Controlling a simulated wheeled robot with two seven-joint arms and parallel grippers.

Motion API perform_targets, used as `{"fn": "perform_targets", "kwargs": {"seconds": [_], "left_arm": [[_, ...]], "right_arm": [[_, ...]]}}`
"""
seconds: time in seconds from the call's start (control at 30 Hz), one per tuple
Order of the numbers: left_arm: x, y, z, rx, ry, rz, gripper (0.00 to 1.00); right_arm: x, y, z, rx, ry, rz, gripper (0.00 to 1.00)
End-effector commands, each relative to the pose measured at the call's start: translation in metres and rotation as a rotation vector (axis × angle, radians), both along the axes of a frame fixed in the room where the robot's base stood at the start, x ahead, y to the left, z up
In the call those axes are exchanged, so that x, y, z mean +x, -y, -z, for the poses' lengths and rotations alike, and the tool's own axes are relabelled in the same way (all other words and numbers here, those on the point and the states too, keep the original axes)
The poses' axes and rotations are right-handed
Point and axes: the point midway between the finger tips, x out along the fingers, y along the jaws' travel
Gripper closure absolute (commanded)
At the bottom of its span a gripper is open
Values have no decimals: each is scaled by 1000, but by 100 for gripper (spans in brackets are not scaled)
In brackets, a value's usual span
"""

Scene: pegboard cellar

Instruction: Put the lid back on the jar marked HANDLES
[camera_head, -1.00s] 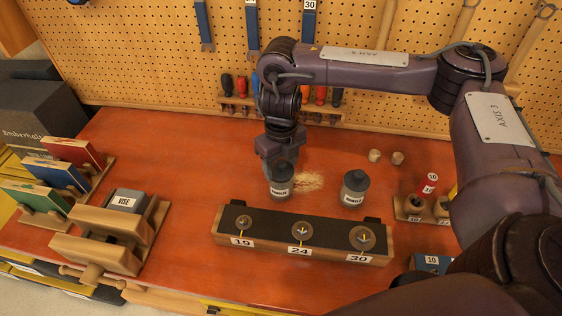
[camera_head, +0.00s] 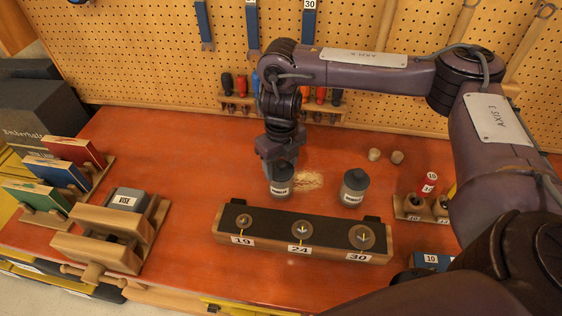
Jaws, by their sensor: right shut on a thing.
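Two grey jars with white labels stand on the red bench behind the dark block. The left jar (camera_head: 281,188) is under my right gripper (camera_head: 281,167), which points down at its top. The right gripper is shut on the jar's dark lid, which is mostly hidden by the fingers. The lid looks to be at the jar's mouth, but I cannot tell whether it is seated. The right jar (camera_head: 354,190) has its dark lid on. The label lettering is too small to read surely. My left gripper is not in view.
A dark-topped block (camera_head: 270,228) marked 19, 24 and 30 lies in front of the jars. A wooden vise (camera_head: 112,236) and upright coloured books or boxes (camera_head: 58,172) stand at left. Two small corks (camera_head: 375,155) and a small rack (camera_head: 412,208) are at right.

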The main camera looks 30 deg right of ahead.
Motion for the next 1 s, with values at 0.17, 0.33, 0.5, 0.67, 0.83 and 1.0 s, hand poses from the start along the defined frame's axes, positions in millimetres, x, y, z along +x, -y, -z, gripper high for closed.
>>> {"fn": "perform_targets", "kwargs": {"seconds": [0.17, 0.33, 0.5, 0.67, 0.83, 1.0], "left_arm": [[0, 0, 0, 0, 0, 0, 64], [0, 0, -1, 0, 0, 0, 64], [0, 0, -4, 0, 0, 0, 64], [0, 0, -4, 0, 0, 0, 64], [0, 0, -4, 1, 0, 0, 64], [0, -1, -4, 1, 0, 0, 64]], "right_arm": [[0, 0, 0, 0, 1, 0, 64], [0, 0, -1, 1, 0, 0, 64], [0, -1, -1, 1, 0, 0, 64], [0, -1, 0, 1, 1, 0, 64], [0, 0, 0, 1, 1, 0, 64], [0, 0, 0, 1, 0, 0, 29]]}}
